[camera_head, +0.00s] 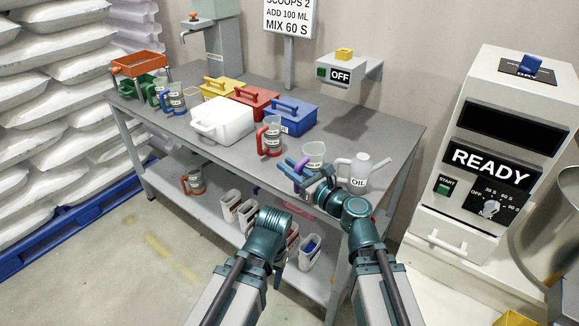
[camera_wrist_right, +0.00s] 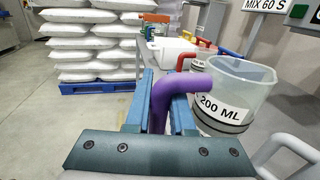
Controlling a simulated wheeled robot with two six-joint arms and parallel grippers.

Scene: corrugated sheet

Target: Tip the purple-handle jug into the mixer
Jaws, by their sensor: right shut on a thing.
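The purple-handle jug is a clear jug with a white label; its body (camera_head: 314,153) shows near the table's front edge in the head view. In the right wrist view the jug (camera_wrist_right: 242,75) reads "200 ML" and looks upright. My right gripper (camera_wrist_right: 162,105) is shut on its purple handle (camera_wrist_right: 170,90), one blue finger on each side. In the head view my right gripper (camera_head: 295,168) partly hides the jug's lower part. My left gripper (camera_head: 279,275) hangs low in front of the table; its jaws are not clear. The mixer (camera_head: 500,155) stands at the right, showing "READY".
A white oil can (camera_head: 358,172) stands close right of the jug. A red-handle jug (camera_head: 270,137) stands to its left. Blue (camera_head: 290,117), red and yellow lidded boxes and a white bin (camera_head: 222,120) lie behind. A steel drum (camera_head: 548,225) is at the right edge.

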